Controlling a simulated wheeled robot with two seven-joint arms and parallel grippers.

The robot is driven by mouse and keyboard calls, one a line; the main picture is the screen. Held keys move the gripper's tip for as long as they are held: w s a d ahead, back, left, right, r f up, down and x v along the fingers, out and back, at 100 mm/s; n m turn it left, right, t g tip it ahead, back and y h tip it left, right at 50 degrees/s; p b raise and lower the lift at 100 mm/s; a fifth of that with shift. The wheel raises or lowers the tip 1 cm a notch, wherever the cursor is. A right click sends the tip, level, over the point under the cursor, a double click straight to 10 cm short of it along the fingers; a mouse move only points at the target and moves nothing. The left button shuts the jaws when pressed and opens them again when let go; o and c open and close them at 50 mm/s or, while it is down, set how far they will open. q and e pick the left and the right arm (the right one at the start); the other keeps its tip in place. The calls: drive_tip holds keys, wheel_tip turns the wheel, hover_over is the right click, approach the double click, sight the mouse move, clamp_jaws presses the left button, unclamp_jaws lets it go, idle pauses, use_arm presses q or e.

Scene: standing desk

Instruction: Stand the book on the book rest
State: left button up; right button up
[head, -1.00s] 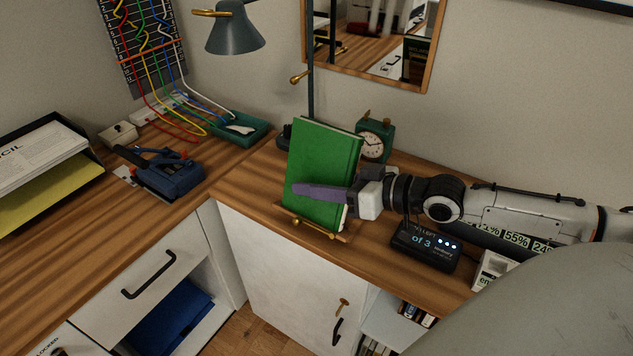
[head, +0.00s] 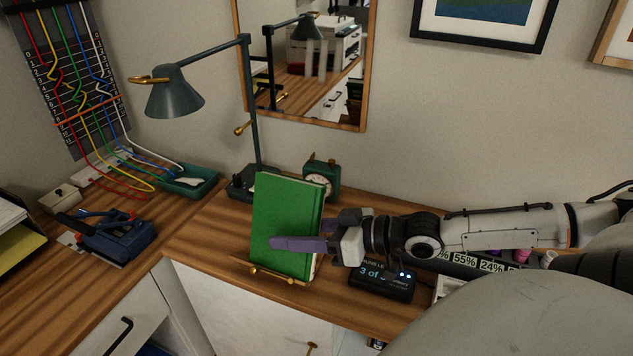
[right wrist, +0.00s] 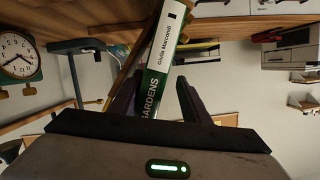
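The green book (head: 285,215) stands upright, leaning back slightly, on the small wooden book rest with brass pegs (head: 268,275) near the desk's front edge. Its white-and-green spine (right wrist: 160,75) shows in the right wrist view. My right gripper (head: 300,240) reaches in from the right, with one purple finger across the front cover and the other partly hidden behind the book. In the right wrist view the fingers (right wrist: 157,90) lie either side of the spine, with a gap visible, so the gripper looks open around the book. My left gripper is not in view.
A desk lamp (head: 175,95) and a green clock (head: 320,178) stand behind the book. A dark display box (head: 382,283) sits right of it, below my right arm. A blue tool (head: 120,235) and green tray (head: 188,181) are left. Bare desk lies left of the book.

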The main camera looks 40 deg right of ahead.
sight(317, 234)
drive_tip(key=p+v, duration=0.1)
drive_tip(key=v, duration=0.2)
drive_tip(key=shift+a+p, duration=0.1)
drive_tip(key=shift+p, duration=0.25)
drive_tip(key=shift+v, duration=1.05)
